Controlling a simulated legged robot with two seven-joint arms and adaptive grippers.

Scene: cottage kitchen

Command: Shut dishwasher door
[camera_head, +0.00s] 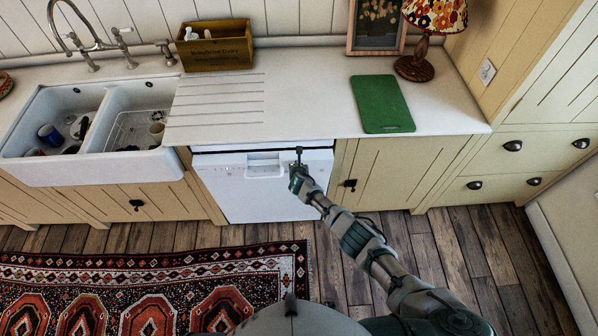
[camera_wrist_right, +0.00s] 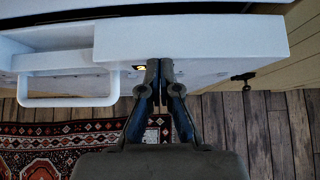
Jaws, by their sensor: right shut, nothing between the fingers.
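The white dishwasher door (camera_head: 262,195) stands upright, or nearly so, under the counter, with a handle (camera_head: 264,168) near its top. A thin dark gap runs along its top edge; I cannot tell whether it is fully closed. My right gripper (camera_head: 298,154) is at the upper right part of the door. In the right wrist view the door (camera_wrist_right: 210,38) fills the top, with its handle (camera_wrist_right: 68,98) to the left. The right gripper's fingers (camera_wrist_right: 160,66) are together and empty, at the door's front panel and seemingly touching it. My left gripper is not in view.
The counter (camera_head: 300,95) overhangs the door and carries a green board (camera_head: 381,103), a wooden box (camera_head: 214,46) and a lamp (camera_head: 416,66). A double sink (camera_head: 105,160) is at left, cabinets (camera_head: 400,170) at right. A patterned rug (camera_head: 150,290) lies on the wooden floor.

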